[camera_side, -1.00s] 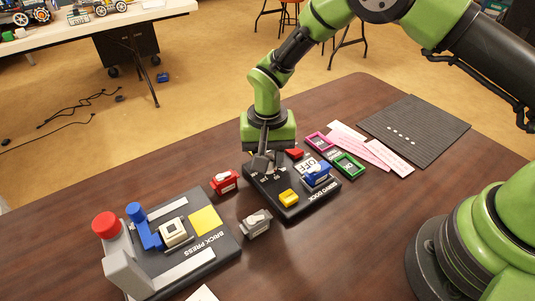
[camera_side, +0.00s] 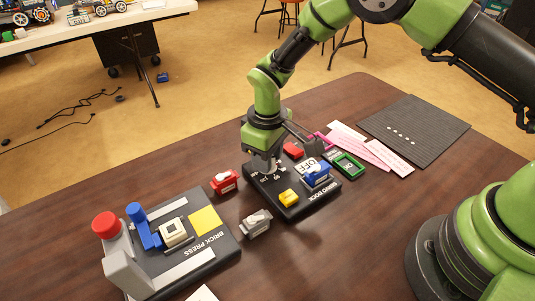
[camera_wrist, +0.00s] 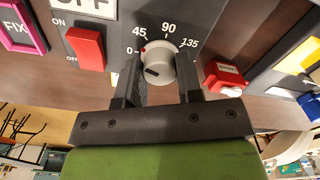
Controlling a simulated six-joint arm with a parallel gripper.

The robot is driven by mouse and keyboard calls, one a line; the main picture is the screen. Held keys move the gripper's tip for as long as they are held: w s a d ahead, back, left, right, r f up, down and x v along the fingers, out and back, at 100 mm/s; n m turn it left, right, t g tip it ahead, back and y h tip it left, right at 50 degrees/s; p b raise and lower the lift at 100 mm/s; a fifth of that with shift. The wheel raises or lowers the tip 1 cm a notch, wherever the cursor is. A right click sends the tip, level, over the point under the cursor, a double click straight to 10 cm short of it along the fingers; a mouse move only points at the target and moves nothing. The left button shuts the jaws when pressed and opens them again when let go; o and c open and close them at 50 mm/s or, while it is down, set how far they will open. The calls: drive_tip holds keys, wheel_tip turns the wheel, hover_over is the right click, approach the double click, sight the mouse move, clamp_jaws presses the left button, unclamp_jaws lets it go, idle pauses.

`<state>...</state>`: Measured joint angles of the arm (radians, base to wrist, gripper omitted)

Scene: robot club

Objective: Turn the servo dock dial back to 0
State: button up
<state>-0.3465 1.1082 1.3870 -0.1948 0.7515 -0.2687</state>
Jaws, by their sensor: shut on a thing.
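The servo dock (camera_side: 287,211) is a black panel on the table in the side view. In the wrist view its dial (camera_wrist: 163,66) is a round grey knob with a red mark. The printed scale reads 0, 45, 90 and 135. The red mark sits beside the 0 tick, at the knob's left edge. My gripper (camera_wrist: 160,82) is shut on the dial, one finger on each side of it. In the side view my gripper (camera_side: 265,165) points down at the dock's far left part and largely hides the dial.
A red rocker switch (camera_wrist: 86,48) marked ON and OFF is beside the dial. The dock also has a yellow part (camera_side: 288,198) and a blue part (camera_side: 318,172). A red block (camera_side: 223,182) and a grey block (camera_side: 256,223) stand near it. The brick press (camera_side: 215,263) is to the left.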

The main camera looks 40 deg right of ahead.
drive_tip(key=shift+n, duration=2)
drive_tip(key=o, duration=0.9)
drive_tip(key=shift+r, duration=0.1)
wheel_tip(320, 180, up, 9)
drive_tip(key=shift+r, duration=0.4)
